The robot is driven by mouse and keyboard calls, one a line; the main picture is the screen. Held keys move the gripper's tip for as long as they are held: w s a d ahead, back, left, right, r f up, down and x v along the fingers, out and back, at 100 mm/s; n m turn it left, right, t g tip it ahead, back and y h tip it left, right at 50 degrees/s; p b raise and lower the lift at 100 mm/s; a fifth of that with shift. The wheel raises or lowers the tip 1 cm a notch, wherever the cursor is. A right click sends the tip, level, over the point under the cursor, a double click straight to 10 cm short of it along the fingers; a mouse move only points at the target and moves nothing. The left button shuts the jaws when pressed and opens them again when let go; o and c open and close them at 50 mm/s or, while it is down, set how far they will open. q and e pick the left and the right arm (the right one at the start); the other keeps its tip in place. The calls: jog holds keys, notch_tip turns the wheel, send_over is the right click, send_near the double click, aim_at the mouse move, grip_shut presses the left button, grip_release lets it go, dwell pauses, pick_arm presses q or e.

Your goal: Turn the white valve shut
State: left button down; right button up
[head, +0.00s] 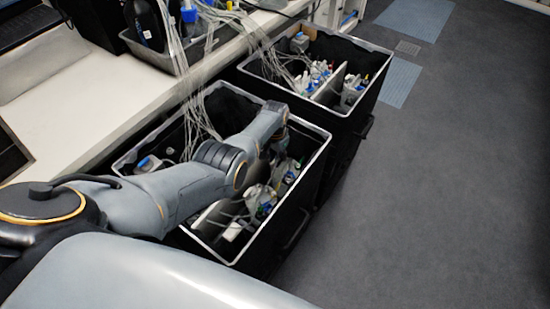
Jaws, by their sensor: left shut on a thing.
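My left arm reaches from the left over the near black bin (319,150). Its gripper (279,150) points down inside the bin, near the far right wall. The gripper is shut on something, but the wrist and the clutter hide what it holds. I cannot make out the white valve clearly. Whitish fittings (262,193) and small coloured parts lie in the bin just below the gripper. My right gripper is not in view.
A second black bin (357,112) with bottles and a white divider stands behind. Pale tubes (198,100) hang from the white counter (75,95) into both bins. The grey floor (440,190) at right is clear.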

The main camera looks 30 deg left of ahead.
pick_arm(q)
jog(key=c, duration=1.4)
grip_release()
jog(key=shift+r, duration=4)
jog(key=shift+a, duration=0.1)
